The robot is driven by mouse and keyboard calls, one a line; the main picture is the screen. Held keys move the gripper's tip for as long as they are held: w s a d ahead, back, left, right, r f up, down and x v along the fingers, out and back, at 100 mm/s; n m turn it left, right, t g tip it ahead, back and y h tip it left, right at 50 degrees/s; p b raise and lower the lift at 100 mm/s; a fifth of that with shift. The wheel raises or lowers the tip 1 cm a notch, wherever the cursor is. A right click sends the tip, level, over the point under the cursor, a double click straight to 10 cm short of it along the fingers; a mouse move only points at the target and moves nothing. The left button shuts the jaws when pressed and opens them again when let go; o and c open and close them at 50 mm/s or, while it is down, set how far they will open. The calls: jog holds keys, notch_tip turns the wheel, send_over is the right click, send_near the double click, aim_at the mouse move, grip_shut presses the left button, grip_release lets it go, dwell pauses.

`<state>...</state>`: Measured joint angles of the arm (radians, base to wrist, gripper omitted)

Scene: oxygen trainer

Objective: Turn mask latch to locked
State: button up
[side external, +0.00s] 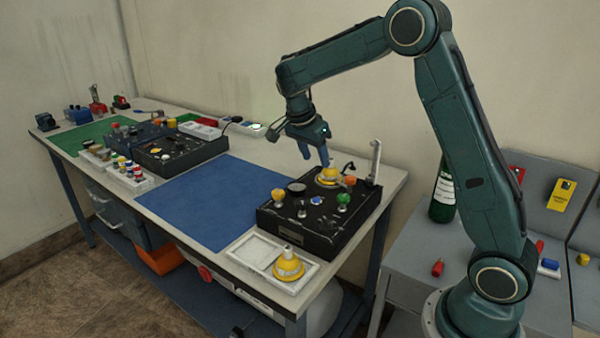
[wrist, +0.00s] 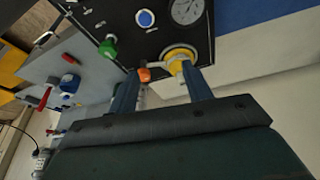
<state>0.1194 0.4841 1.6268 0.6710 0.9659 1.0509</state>
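The black panel box (side external: 318,222) stands on the near right end of the bench. A yellow mask fitting (side external: 328,174) sits at its back, with a small orange knob (side external: 350,181) beside it. I cannot tell for sure which part is the mask latch. My gripper (side external: 315,158) points down just above the yellow fitting. In the wrist view its two blue fingers (wrist: 160,71) are apart, with the orange knob (wrist: 144,75) near the left finger and the yellow fitting (wrist: 177,60) near the right. Nothing shows clamped between them.
The panel also carries a green knob (side external: 343,200), a blue button (side external: 316,201) and a gauge (side external: 296,187). A white post (side external: 375,160) rises at its back right. The blue mat (side external: 210,200) is clear.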

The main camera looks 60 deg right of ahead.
jog(key=d+n, duration=0.1)
jog(key=n, duration=0.2)
notch_tip(320, 180, up, 7)
jog(key=n+t+y, duration=0.1)
jog(key=n+y, duration=0.3)
jog(key=n, duration=1.9)
send_over(351, 177)
jog(key=shift+w+f, duration=0.1)
jog(key=shift+f, duration=0.1)
jog(key=shift+f, duration=0.1)
jog(key=shift+f, duration=6.8)
